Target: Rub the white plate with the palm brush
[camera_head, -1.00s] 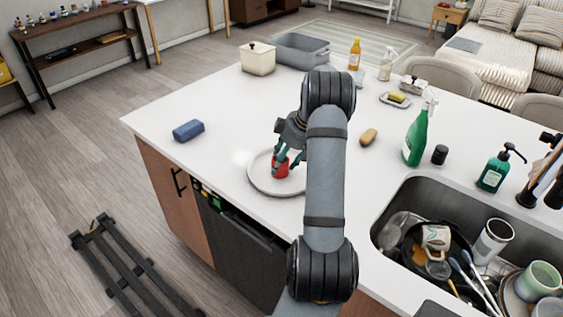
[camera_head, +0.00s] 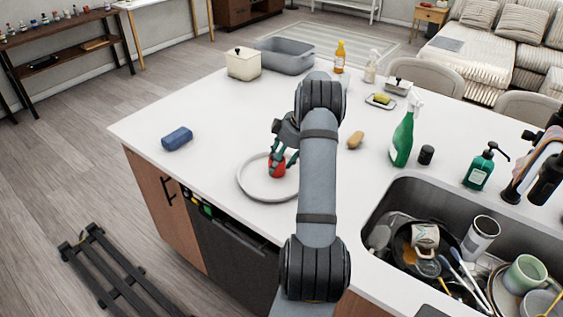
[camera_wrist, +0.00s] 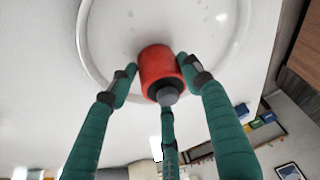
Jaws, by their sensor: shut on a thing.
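The white plate (camera_head: 249,190) lies on the white island top near its front edge. My gripper (camera_head: 279,158) is over the plate, with its green fingers shut around a red palm brush (camera_head: 277,169). In the wrist view the red brush (camera_wrist: 160,68) sits between the fingers of my gripper (camera_wrist: 163,85), its dark knob facing the camera. The plate (camera_wrist: 115,35) fills the top of that view, with a few faint spots on its surface. The brush is over the inside of the plate; whether its underside touches is hidden.
A blue sponge (camera_head: 177,139) lies left of the plate. A brown oval object (camera_head: 356,140), a green spray bottle (camera_head: 403,138) and a dark jar (camera_head: 426,155) stand right of my arm. The sink (camera_head: 392,190) holds dishes.

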